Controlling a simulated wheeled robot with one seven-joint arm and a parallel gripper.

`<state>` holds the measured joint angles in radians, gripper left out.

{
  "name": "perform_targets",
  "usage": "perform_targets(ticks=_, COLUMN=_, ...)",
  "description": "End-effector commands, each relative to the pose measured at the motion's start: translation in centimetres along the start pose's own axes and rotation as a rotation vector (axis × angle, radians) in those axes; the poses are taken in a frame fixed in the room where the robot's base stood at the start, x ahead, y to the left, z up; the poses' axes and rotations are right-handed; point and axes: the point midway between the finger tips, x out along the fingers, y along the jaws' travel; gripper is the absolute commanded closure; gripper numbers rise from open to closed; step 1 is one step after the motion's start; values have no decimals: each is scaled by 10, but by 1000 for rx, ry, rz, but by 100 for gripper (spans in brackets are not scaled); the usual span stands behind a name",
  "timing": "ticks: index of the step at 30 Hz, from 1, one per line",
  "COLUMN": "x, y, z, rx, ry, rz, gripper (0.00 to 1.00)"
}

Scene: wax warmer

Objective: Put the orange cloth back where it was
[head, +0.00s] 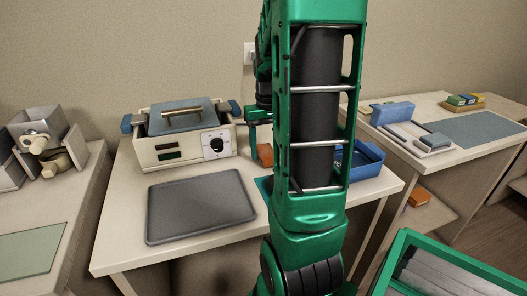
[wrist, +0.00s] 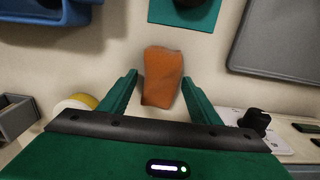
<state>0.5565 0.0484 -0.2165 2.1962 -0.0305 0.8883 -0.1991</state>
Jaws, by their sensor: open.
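The orange cloth (wrist: 162,78) shows in the wrist view as a folded, tapered piece between the two green fingers. My gripper (wrist: 160,80) is open around it, with a gap on each side. In the head view my gripper (head: 259,117) is beside the right side of the wax warmer (head: 185,140), partly hidden by my arm. The cloth shows there as a small orange patch (head: 266,153) just below the gripper. I cannot tell whether its near end touches the gripper's palm.
A grey tray (head: 200,206) lies in front of the warmer. A blue bin (head: 362,162) stands right of my arm. A teal mat (wrist: 207,20) with a dark round thing lies near the cloth. Another orange item (head: 418,197) rests on the right table's lower shelf.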

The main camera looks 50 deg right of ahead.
Motion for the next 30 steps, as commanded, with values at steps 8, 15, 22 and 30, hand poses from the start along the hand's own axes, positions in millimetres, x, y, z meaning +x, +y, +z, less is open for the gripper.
perform_targets(ticks=8, x=-53, y=0, z=-1, rx=0, ry=5, rz=1, gripper=43)
perform_targets(ticks=15, x=-94, y=0, z=-1, rx=0, ry=4, rz=1, gripper=43)
perform_targets(ticks=22, x=-111, y=-2, z=2, rx=0, ry=0, rz=0, gripper=43)
perform_targets(ticks=30, x=-91, y=-42, z=77, rx=1, ry=-1, rz=-11, gripper=43)
